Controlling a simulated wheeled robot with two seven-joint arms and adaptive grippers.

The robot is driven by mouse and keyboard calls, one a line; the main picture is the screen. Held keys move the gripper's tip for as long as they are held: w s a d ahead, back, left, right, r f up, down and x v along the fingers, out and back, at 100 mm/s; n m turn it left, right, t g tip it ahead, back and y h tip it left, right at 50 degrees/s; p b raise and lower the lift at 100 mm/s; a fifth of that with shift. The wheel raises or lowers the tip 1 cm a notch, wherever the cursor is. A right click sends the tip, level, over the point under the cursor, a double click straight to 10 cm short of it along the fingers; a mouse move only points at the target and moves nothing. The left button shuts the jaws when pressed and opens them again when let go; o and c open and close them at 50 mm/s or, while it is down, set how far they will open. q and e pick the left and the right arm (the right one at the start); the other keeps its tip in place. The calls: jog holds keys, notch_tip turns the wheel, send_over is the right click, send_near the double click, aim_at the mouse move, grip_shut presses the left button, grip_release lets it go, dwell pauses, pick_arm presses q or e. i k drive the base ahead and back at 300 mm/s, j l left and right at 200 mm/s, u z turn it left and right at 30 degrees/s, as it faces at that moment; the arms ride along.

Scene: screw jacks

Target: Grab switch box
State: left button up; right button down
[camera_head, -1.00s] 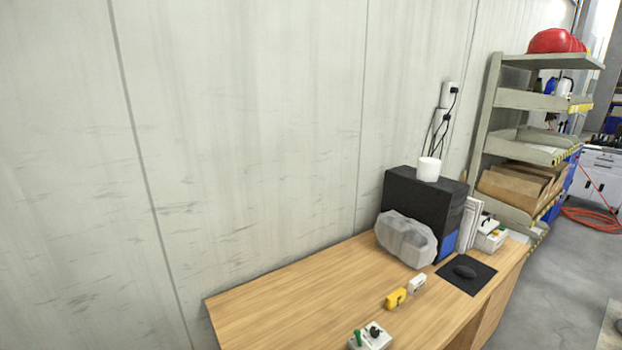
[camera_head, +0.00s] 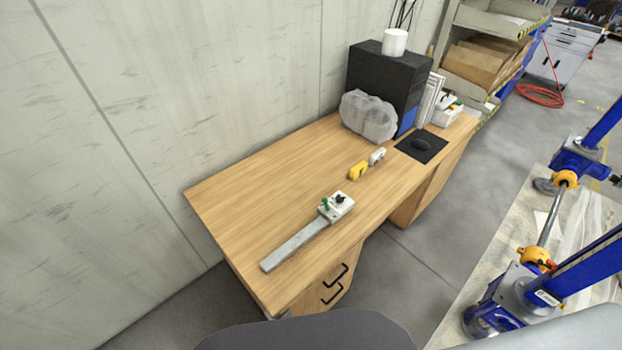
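The likely switch box (camera_head: 337,207) is a small white box with a green knob and a black knob on its top. It lies on the wooden desk (camera_head: 240,193) near the front edge. A flat grey bar (camera_head: 295,246) extends from it toward the lower left along the desk. Neither of my grippers shows in the head view, so nothing is seen touching the box.
On the desk are a yellow item (camera_head: 358,170), a small white item (camera_head: 377,156), a black mouse pad (camera_head: 421,145), a wrapped bundle (camera_head: 368,116) and a black computer case (camera_head: 385,77). Blue jack-like equipment (camera_head: 515,297) stands at right. Open floor (camera_head: 420,240) lies between.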

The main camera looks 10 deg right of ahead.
aim_at(336, 211)
jog(key=k+j+z, duration=0.1)
jog(key=j+z, duration=0.15)
jog(key=z, duration=0.15)
jog(key=k+j+z, duration=0.15)
jog(key=z, duration=0.2)
